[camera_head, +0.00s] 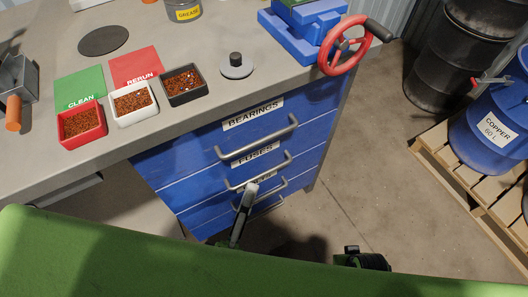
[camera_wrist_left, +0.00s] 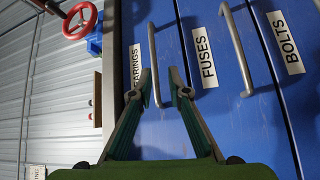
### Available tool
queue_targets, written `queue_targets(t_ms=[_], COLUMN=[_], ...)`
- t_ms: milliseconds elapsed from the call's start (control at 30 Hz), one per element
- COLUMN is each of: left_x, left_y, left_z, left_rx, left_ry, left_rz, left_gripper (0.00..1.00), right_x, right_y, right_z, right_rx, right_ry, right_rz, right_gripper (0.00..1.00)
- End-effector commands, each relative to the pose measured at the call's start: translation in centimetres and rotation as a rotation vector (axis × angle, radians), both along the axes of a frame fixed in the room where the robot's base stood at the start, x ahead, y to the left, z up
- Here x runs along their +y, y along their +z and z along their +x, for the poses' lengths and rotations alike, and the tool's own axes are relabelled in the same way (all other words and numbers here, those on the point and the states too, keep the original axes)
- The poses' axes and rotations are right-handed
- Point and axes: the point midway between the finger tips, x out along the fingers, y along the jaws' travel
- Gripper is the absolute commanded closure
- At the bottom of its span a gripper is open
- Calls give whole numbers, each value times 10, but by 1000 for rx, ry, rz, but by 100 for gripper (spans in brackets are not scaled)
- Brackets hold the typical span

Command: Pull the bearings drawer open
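The bearings drawer (camera_head: 262,122) is the top drawer of the blue cabinet under the bench and looks shut, flush with the drawers below. Its grey bar handle (camera_head: 258,139) shows in full; in the left wrist view the handle (camera_wrist_left: 152,50) runs upright. My left gripper (camera_head: 247,192) is in front of the cabinet, its fingers apart. In the left wrist view the handle lies in line with the gap between my left fingertips (camera_wrist_left: 160,76), with nothing visibly gripped. The BEARINGS label is partly covered by a finger there. My right gripper's fingers do not show.
The fuses drawer (camera_head: 235,159) is just below, with another handle under it. On the bench (camera_head: 210,50) are red, white and black trays of granules and a red handwheel (camera_head: 343,45) at the corner. The floor between is clear.

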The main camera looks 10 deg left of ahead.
Motion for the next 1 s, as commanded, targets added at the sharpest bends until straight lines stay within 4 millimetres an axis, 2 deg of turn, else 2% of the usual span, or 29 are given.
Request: queue_targets(t_ms=[167,267,700,833,1000], left_x=[5,5,-7,-10,-12], left_y=[13,16,29,31,32], left_z=[2,12,100,119,132], left_rx=[-25,-27,-28,-26,-24], left_ry=[23,25,25,24,23], left_rz=[-66,-65,-63,-61,-60], left_gripper=[84,84,84,84,84], right_x=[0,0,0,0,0], right_y=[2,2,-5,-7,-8], right_z=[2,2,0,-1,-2], right_rx=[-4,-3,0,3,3], right_ry=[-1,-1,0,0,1], right_rz=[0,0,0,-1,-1], right_gripper=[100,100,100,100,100])
